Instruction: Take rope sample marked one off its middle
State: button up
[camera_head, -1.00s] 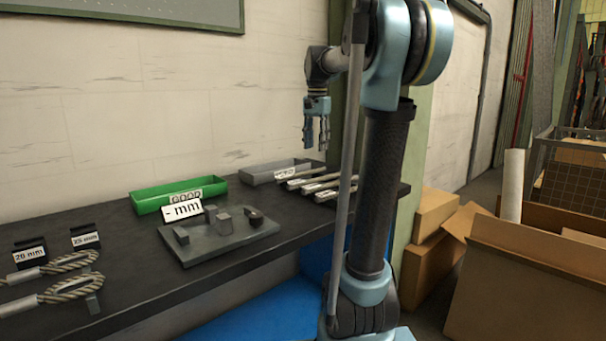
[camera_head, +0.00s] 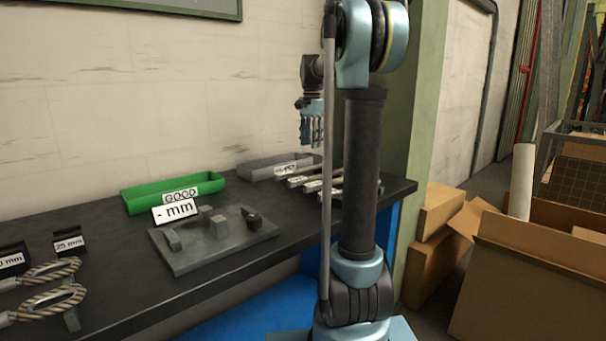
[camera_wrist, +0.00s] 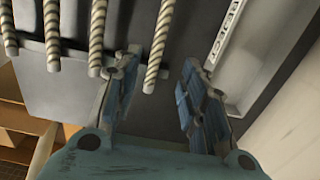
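Several rope samples (camera_head: 308,182) lie side by side at the right end of the dark bench, with small white labels too small to read. In the wrist view several twisted rope lengths run side by side across the top. I cannot tell which is marked one. My gripper (camera_head: 311,138) hangs fingers down above the bench near the samples. In the wrist view my gripper (camera_wrist: 160,62) is open and empty. The rightmost rope (camera_wrist: 160,40) appears between its fingers in the picture, seemingly beyond the tips.
A grey bin (camera_head: 262,170) with a label stands behind the samples. Looped ropes (camera_head: 50,300) lie at far left. Cardboard boxes (camera_head: 530,275) stand right.

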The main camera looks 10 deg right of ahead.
aim_at(303, 170)
jog(key=shift+s+a+f, duration=0.1)
jog(key=shift+s+f, duration=0.05)
jog(key=shift+f, duration=2.2)
jog(key=shift+s+f, duration=0.1)
jog(key=shift+f, duration=2.2)
grip_shut()
